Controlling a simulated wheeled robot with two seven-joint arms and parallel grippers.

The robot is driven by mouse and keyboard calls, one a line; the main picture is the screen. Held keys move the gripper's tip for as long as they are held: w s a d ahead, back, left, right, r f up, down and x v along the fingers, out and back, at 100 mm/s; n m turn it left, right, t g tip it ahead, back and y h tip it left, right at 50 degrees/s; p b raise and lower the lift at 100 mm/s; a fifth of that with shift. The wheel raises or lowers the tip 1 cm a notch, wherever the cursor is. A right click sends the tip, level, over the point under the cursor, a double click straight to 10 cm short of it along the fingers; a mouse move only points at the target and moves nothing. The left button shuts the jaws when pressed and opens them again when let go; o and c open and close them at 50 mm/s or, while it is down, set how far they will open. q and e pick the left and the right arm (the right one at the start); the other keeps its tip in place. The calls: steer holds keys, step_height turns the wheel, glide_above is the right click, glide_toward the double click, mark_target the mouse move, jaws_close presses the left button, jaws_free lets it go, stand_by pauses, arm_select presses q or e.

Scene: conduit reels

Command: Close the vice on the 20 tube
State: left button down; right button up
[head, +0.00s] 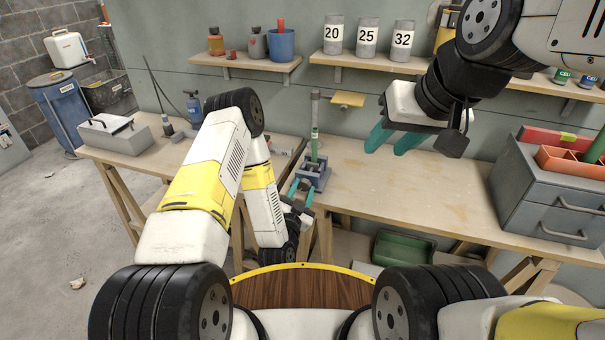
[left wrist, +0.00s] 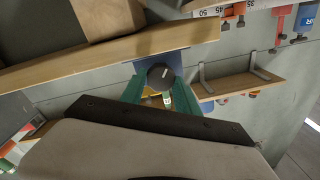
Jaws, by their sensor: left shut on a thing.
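The blue-grey vice (head: 313,178) sits at the front edge of the bench. An upright tube (head: 315,108), grey above and green lower down, stands at the vice; whether the jaws touch it is too small to tell. My left gripper (head: 300,192) is at the front of the vice. In the left wrist view its green fingers are shut on a dark round vice knob (left wrist: 160,76) with a white mark. My right gripper (head: 395,140) is open and empty above the bench, right of the tube.
Holders marked 20 (head: 334,34), 25 (head: 367,38) and 32 (head: 403,40) stand on the wall shelf. A grey drawer cabinet (head: 535,195) with a red tray is at the right. The bench (head: 420,190) between vice and cabinet is clear. A grey box (head: 115,135) sits far left.

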arm_select(q)
steer(key=m, duration=0.6)
steer(key=shift+f, duration=0.2)
stand_by(0.4)
steer(key=c, duration=1)
jaws_free()
steer(key=shift+o, duration=0.5)
steer(key=shift+r, duration=0.1)
